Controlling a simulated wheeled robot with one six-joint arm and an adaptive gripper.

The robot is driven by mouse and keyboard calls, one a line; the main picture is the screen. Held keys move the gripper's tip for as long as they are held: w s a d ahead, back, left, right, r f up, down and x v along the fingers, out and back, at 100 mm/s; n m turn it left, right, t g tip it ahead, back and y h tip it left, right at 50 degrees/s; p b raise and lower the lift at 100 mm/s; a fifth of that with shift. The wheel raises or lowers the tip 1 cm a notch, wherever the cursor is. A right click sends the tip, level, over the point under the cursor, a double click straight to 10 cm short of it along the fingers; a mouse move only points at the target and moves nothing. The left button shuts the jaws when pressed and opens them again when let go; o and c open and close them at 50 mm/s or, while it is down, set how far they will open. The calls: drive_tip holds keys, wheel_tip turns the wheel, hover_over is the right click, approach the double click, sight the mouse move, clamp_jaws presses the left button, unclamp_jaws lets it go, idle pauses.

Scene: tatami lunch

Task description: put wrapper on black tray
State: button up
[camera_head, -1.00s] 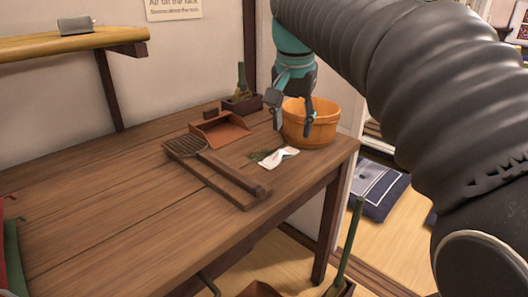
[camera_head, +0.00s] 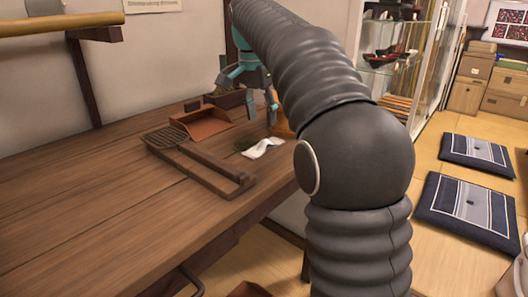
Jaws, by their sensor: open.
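The wrapper, a white crumpled piece (camera_head: 263,148), lies on the wooden table (camera_head: 90,205) near its right edge, beside a small dark green patch. My gripper (camera_head: 262,113) is open and empty, fingers pointing down, above and behind the wrapper in the picture. It appears apart from the wrapper; its exact height is hard to judge. I cannot make out a black tray with certainty in this view.
A brown dustpan-like scoop (camera_head: 202,122) and a slatted wooden tool (camera_head: 200,165) lie left of the wrapper. My arm mostly hides a wooden tub (camera_head: 283,128). Dark cushions (camera_head: 468,208) lie on the floor at right. A glass display case (camera_head: 392,60) stands behind.

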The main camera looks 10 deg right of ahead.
sight(264, 139)
drive_tip(key=shift+w+d+f+b, duration=0.15)
drive_tip(key=shift+f+b, duration=0.25)
drive_tip(key=shift+f, duration=0.75)
drive_tip(key=shift+w+d+f+b, duration=0.1)
drive_tip(key=shift+f+b, duration=0.25)
drive_tip(key=shift+f, duration=0.85)
drive_tip(key=shift+w+d+f+b, duration=0.15)
drive_tip(key=shift+f+b, duration=0.25)
drive_tip(key=shift+f, duration=0.75)
drive_tip(key=c, duration=0.8)
drive_tip(key=shift+r, duration=0.1)
wheel_tip(264, 139, up, 18)
drive_tip(key=p, duration=0.7)
drive_tip(key=shift+p, duration=0.4)
